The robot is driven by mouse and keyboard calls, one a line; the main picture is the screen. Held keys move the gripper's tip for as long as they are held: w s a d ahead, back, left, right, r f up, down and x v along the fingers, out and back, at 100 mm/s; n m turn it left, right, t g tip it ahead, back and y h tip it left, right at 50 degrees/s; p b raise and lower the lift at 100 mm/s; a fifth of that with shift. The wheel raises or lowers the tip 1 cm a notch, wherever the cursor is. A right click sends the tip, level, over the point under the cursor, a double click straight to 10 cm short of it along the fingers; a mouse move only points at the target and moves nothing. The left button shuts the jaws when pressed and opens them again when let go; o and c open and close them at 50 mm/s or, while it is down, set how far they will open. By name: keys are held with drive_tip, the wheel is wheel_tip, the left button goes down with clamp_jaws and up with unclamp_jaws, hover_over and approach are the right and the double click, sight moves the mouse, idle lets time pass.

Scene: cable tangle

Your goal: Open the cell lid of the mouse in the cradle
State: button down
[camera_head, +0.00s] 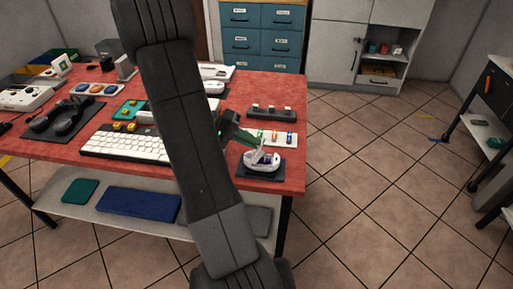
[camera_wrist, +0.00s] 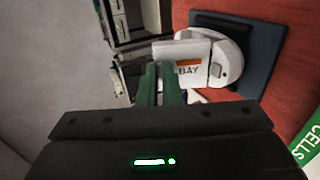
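The white mouse (camera_head: 263,159) sits in its dark cradle (camera_head: 262,172) at the table's front right corner. In the wrist view the mouse (camera_wrist: 228,62) lies on the dark blue-grey cradle (camera_wrist: 262,38). A white panel (camera_wrist: 176,50) is at its near left end, beside an orange strip and the word BAY; I cannot tell if this panel is the lid or how far it is raised. My gripper (camera_wrist: 162,68) has green fingers close together, their tips at the panel's lower left edge. In the head view the gripper (camera_head: 238,136) is just left of and above the mouse; contact is unclear.
A white strip with small coloured cells (camera_head: 277,137) lies behind the cradle, with a dark rack (camera_head: 271,113) farther back. A white keyboard (camera_head: 125,145) is to the left. The table's right edge is close to the cradle. My arm hides the table's middle.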

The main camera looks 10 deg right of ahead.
drive_tip(key=a+h+b, duration=0.1)
drive_tip(key=a+g+h+b, duration=0.1)
drive_tip(key=h, duration=0.1)
drive_tip(key=f+h+b, duration=0.1)
drive_tip(key=h, duration=0.1)
drive_tip(key=shift+w+a+f, duration=0.1)
drive_tip(key=shift+w+a, duration=0.25)
drive_tip(key=shift+a, duration=0.05)
idle(0.3)
